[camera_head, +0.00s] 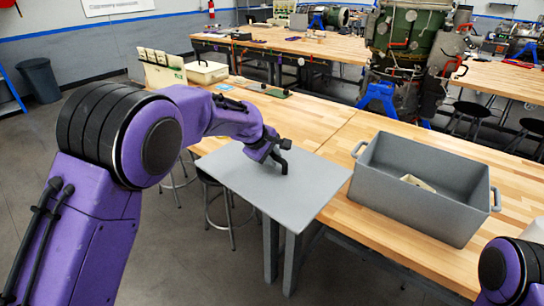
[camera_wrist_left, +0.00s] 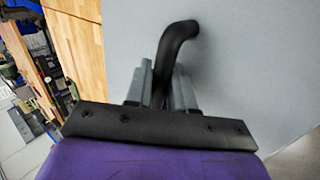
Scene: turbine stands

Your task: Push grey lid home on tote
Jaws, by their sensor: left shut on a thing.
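The grey lid (camera_head: 235,172) is a flat panel with a black bent handle (camera_head: 285,160). It is left of the tote, partly over the wooden table and partly past its front edge. My left gripper (camera_head: 282,151) is shut on the handle, which also shows between the fingers in the left wrist view (camera_wrist_left: 180,42). Whether the lid touches the table is unclear. The grey tote (camera_head: 405,203) stands open on the table with side handles and a small cream object (camera_head: 418,183) inside. My right gripper is out of view; only part of that arm shows at lower right.
The near wooden table (camera_head: 325,120) has bare room behind the lid and tote. A cream box (camera_head: 206,72) and a bin rack (camera_head: 160,68) stand at its far left. A large green turbine (camera_head: 405,40) stands behind the tote. A stool (camera_head: 228,205) sits below the lid.

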